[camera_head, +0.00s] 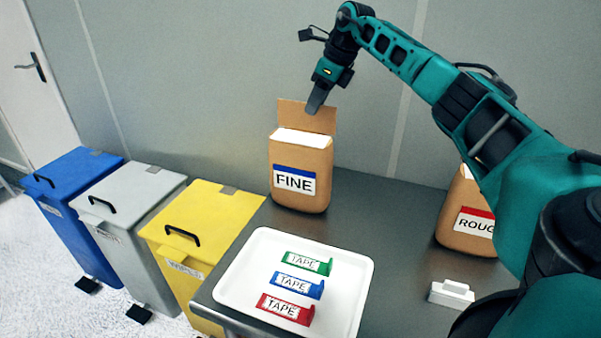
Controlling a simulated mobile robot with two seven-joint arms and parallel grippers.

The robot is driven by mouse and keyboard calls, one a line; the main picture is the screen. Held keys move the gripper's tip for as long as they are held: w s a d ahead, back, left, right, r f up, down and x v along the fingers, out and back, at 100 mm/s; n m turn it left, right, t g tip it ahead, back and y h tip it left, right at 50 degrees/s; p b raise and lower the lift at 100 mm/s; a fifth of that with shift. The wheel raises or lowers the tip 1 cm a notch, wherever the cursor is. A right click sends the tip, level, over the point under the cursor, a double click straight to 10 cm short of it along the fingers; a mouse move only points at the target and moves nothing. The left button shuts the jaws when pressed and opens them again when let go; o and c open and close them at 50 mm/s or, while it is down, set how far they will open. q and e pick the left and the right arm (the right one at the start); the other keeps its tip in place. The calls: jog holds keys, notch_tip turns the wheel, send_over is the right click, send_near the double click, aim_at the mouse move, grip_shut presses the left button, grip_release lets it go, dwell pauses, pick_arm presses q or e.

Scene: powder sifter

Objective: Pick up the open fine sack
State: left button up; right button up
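The fine sack (301,200) is a brown paper sack with a blue-striped label reading FINE. It stands upright on the dark worktop, near its back edge. Its top flap is raised and white shows at its mouth. My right gripper (316,102) comes down from above, its fingers overlapping the upper edge of the flap in the picture. Only one finger shows clearly, so I cannot tell whether it is open or shut, or whether it touches the flap. My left gripper is out of view.
The rough sack (458,210) stands at the right, partly behind my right arm. A white tray (238,290) with green, blue and red tape pieces lies in front. A small white block (451,294) lies at right. Blue, grey and yellow bins (207,215) stand left of the worktop.

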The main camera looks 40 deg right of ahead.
aim_at(300, 128)
jog(key=x, duration=0.4)
jog(key=shift+w+a+f, duration=0.1)
jog(key=shift+w+a, duration=0.2)
jog(key=shift+a, duration=0.05)
jog(key=shift+f, duration=0.25)
jog(key=shift+f+p, duration=0.2)
jog(key=shift+p, duration=0.1)
grip_shut()
dwell(1.3)
jog(key=shift+w+r, duration=0.15)
